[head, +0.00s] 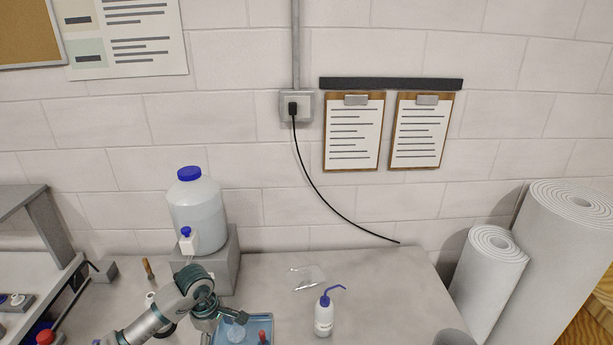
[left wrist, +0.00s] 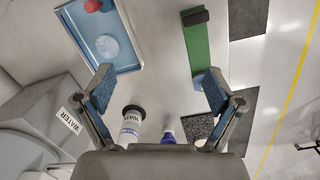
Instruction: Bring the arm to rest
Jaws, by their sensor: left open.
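My left arm comes in from the lower left in the head view. Its gripper (head: 222,326) hangs over the bench beside the left edge of the blue tray (head: 275,322). In the left wrist view the two fingers of the gripper (left wrist: 158,78) stand wide apart with nothing between them. The tray (left wrist: 137,50) lies beyond the left finger there, holding a red item (left wrist: 93,6) and a clear round dish (left wrist: 92,40). My right gripper is in neither view.
A water carboy (head: 198,205) stands on a grey block behind my arm. A wash bottle (head: 323,316) stands right of the tray, near a clear bag (head: 307,277). Grey rolls (head: 490,262) stand at right. The bench (head: 385,290) is clear right of the wash bottle.

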